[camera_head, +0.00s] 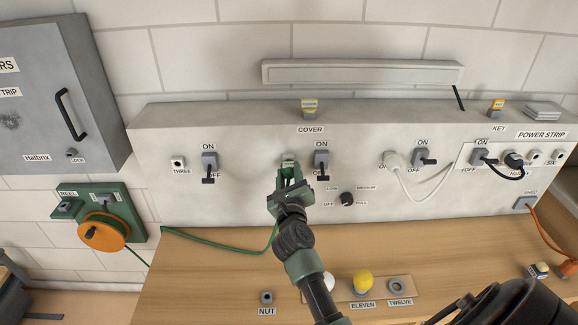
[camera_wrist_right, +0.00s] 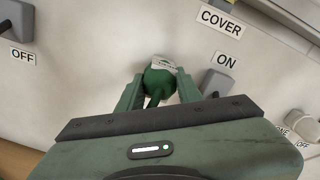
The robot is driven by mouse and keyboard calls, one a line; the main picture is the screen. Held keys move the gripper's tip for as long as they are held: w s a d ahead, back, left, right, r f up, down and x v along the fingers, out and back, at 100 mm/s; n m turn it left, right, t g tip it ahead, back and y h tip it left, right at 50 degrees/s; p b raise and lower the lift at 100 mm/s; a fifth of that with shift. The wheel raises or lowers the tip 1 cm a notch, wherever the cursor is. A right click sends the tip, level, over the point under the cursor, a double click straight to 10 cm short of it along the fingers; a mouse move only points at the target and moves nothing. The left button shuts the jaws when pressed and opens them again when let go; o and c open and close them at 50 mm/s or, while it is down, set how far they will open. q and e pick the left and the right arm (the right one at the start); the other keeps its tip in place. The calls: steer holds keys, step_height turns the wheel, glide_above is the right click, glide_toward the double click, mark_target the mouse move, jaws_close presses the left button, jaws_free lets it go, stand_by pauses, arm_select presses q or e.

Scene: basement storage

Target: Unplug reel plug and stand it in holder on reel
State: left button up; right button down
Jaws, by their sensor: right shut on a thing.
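My right gripper (camera_head: 289,172) is shut on the green reel plug (camera_wrist_right: 160,82) at the front of the white wall panel, between two switches and below the COVER label. The wrist view shows both fingers around the plug (camera_wrist_right: 160,92). The plug's front is against or very close to the panel; I cannot tell if it is still seated in a socket. A green cord (camera_head: 215,245) hangs from it and runs left over the bench. The orange reel (camera_head: 103,232) sits on a green bracket (camera_head: 133,227) at left, with a small grey fitting (camera_head: 65,208) under a REEL label. My left gripper is not in view.
Switches (camera_head: 209,163) flank the right gripper, with a knob (camera_head: 347,199) close to its right. A white plug and cord (camera_head: 396,163) and a power strip (camera_head: 550,146) are further right. A grey cabinet (camera_head: 55,95) hangs above the reel.

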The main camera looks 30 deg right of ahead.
steer(key=shift+x, duration=0.8)
steer(key=shift+r, duration=0.15)
steer(key=c, duration=0.9)
jaws_free()
steer(key=shift+o, duration=0.2)
steer(key=shift+w+d, duration=0.1)
steer(key=shift+p+v, duration=0.45)
steer(key=shift+v, duration=4.15)
